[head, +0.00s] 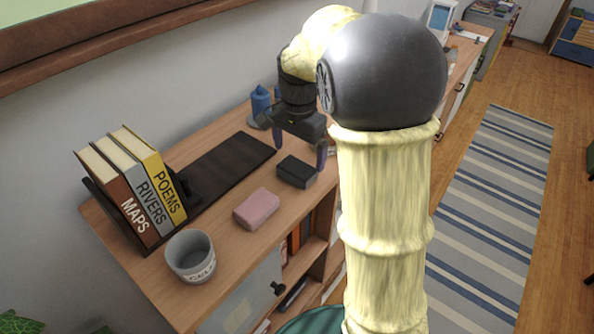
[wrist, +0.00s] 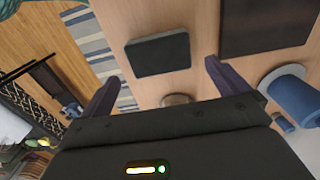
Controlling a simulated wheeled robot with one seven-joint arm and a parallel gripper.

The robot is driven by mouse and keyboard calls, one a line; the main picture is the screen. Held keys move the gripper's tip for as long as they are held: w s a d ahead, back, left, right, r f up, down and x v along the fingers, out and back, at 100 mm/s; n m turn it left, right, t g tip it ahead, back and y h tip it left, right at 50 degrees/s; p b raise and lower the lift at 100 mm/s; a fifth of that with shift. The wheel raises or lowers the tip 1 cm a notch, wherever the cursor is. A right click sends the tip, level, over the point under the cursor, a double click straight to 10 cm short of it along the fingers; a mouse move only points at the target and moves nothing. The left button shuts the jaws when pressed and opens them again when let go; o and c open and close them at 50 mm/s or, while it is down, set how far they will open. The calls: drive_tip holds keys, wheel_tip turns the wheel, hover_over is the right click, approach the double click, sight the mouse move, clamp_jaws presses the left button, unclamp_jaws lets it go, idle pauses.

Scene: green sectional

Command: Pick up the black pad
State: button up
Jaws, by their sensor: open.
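The black pad (head: 297,172) is a small dark block lying flat on the wooden cabinet top, near its front edge. In the wrist view the black pad (wrist: 158,55) lies ahead of the fingertips, roughly between their lines. My gripper (head: 299,150) is open and empty, pointing down above and just behind the pad. Its two purple fingers also show in the wrist view (wrist: 162,75), spread apart with bare wood between them. I see no contact between the fingers and the pad.
A pink block (head: 256,209) lies beside the pad, left of it. A grey cup (head: 190,255), upright books (head: 135,185) and a long dark board (head: 222,172) share the cabinet top (head: 232,247). A blue object (head: 261,103) stands behind my gripper. The wall is close behind.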

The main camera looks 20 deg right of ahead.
sight(297, 167)
drive_tip(key=f, duration=0.1)
drive_tip(key=f+p, duration=0.1)
drive_tip(key=f, duration=0.2)
drive_tip(key=shift+s+a+f+p, duration=0.25)
drive_tip(key=shift+p, duration=0.1)
drive_tip(key=shift+f, duration=0.4)
drive_tip(key=c, duration=1)
drive_tip(key=shift+o, duration=0.2)
drive_tip(key=shift+r, duration=0.1)
wheel_tip(297, 167, up, 10)
drive_tip(key=shift+b, duration=0.85)
